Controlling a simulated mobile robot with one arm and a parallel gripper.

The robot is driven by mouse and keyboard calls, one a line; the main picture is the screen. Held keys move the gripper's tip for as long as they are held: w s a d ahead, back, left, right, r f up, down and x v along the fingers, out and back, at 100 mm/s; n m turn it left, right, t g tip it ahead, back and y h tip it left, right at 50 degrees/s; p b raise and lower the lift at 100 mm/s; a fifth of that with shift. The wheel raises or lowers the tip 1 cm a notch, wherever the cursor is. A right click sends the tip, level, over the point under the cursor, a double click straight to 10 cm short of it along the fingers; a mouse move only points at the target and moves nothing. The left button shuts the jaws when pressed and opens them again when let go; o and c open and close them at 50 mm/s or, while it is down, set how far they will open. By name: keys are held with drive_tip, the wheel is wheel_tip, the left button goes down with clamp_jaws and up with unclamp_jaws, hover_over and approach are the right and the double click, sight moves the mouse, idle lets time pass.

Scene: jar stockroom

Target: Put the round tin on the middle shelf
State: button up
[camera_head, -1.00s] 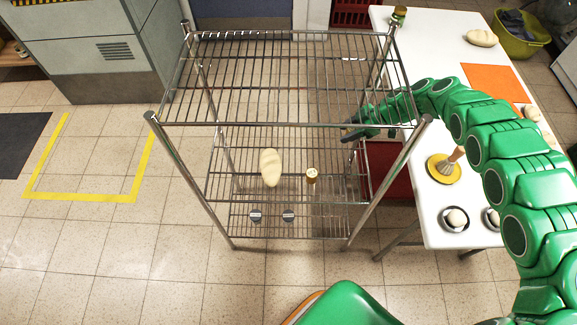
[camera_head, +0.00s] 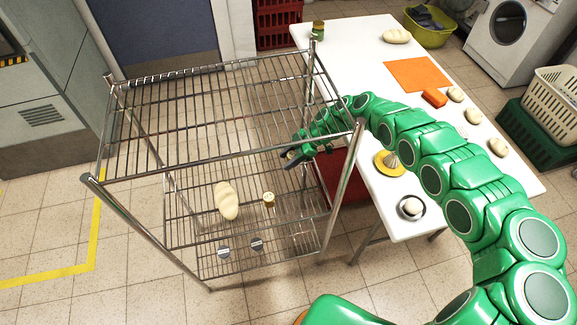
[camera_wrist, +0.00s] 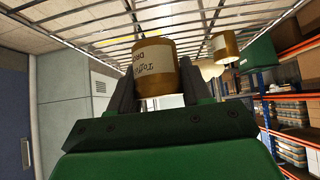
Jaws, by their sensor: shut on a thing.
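My gripper (camera_head: 291,154) reaches in from the right side of the wire rack (camera_head: 105,177), below its top shelf. The wrist view is upside down; there my gripper (camera_wrist: 155,92) is shut on the round tin (camera_wrist: 155,72), which is brown-gold with a pale lettered label. The tin is over the middle shelf (camera_wrist: 120,25), whose wires fill the top of that view; I cannot tell whether they touch. In the head view, the middle shelf (camera_head: 305,205) also holds a pale loaf-like thing (camera_head: 226,200) and a small brown jar (camera_head: 269,199), left of my gripper.
Two small grey round things (camera_head: 224,252) (camera_head: 257,243) are on the bottom shelf. A white table (camera_head: 350,55) stands at the right, with an orange mat (camera_head: 418,74), a yellow dish (camera_head: 384,168) and several pale objects. The middle shelf has bare room at its front right.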

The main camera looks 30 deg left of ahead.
drive_tip(key=shift+f, duration=0.6)
drive_tip(key=shift+f, duration=1.85)
drive_tip(key=shift+f, duration=0.1)
drive_tip(key=o, duration=1.1)
drive_tip(key=shift+o, duration=0.2)
drive_tip(key=shift+v, duration=3.9)
